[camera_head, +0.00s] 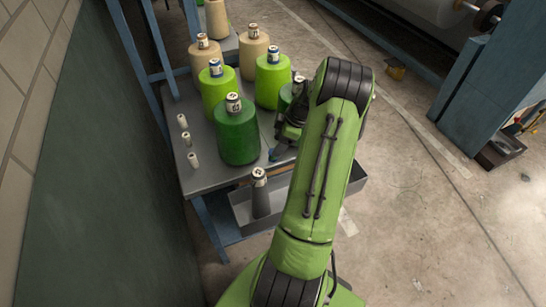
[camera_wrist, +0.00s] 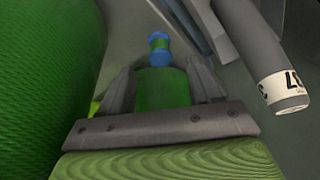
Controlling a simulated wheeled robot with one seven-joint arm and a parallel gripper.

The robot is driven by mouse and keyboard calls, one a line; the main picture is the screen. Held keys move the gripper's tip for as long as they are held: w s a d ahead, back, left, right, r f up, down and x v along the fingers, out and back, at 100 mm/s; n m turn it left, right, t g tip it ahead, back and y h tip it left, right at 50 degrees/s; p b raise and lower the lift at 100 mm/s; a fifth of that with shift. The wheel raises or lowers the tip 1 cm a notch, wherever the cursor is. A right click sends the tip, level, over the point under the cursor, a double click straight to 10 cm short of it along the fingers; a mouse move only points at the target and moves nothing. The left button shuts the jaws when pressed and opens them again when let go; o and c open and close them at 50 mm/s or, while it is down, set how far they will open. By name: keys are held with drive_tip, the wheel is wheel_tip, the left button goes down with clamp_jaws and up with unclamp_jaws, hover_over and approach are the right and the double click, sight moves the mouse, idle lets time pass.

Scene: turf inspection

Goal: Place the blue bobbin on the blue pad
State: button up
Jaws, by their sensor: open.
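A small bobbin with blue ends and a green middle (camera_wrist: 160,49) shows in the wrist view, just beyond my gripper (camera_wrist: 163,76). The fingers stand apart on either side of a dark green patch that I cannot identify. In the head view, my gripper (camera_head: 282,146) is low over the table's right edge, partly hidden by my arm. A small blue spot (camera_head: 272,154) beside it may be the bobbin. I cannot make out the blue pad in either view.
A dark green yarn cone (camera_head: 237,138) stands close to the left of my gripper. A grey tube (camera_head: 261,198) stands in the grey tray (camera_head: 240,213) below the table edge. Several green and tan cones crowd the table behind.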

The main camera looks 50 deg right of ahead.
drive_tip(key=b+x, duration=0.1)
drive_tip(key=x, duration=0.4)
drive_tip(key=shift+w+a+f, duration=0.1)
drive_tip(key=shift+a+f, duration=0.05)
drive_tip(key=shift+f, duration=0.25)
drive_tip(key=shift+r, duration=0.1)
drive_tip(key=shift+c, duration=0.2)
clamp_jaws()
